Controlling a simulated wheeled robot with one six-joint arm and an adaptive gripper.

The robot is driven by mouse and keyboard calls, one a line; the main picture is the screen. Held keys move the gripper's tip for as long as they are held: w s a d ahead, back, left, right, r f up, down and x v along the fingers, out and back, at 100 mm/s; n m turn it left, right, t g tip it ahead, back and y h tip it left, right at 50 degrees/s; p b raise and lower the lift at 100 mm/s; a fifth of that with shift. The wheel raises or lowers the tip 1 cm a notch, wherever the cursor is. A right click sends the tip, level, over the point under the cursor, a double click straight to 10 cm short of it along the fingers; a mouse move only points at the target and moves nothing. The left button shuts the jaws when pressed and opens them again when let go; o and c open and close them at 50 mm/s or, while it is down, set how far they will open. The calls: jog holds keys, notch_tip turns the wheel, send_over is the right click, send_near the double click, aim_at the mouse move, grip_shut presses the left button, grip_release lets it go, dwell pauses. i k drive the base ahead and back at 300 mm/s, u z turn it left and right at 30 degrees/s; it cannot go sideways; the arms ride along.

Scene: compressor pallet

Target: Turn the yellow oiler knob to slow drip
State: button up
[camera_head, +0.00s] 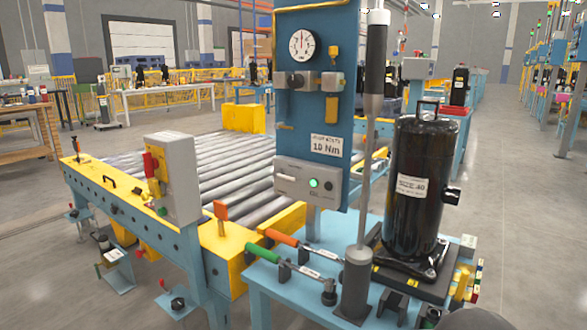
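A blue upright panel (300,140) stands in the middle of the view, with a round white gauge (302,44) near its top. Below the gauge are two small grey units (332,82) side by side. A small yellow piece (333,52) sits above the right unit, and a longer yellow piece (332,108) hangs below it. Either could belong to the oiler; they are too small to tell which is the knob or how it is turned. I cannot make out my gripper in this view.
A dark vertical tool (375,60) with a long rod stands just right of the panel. A black compressor (417,185) stands on the blue bench (285,300), with two handled tools (290,265) nearby. A roller conveyor (235,165) runs behind left. Open floor (530,220) lies right.

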aim_at(333, 50)
jog(key=z, duration=0.4)
jog(key=k, duration=1)
jog(key=u, duration=0.35)
jog(key=i, duration=1.4)
jog(key=z, duration=0.5)
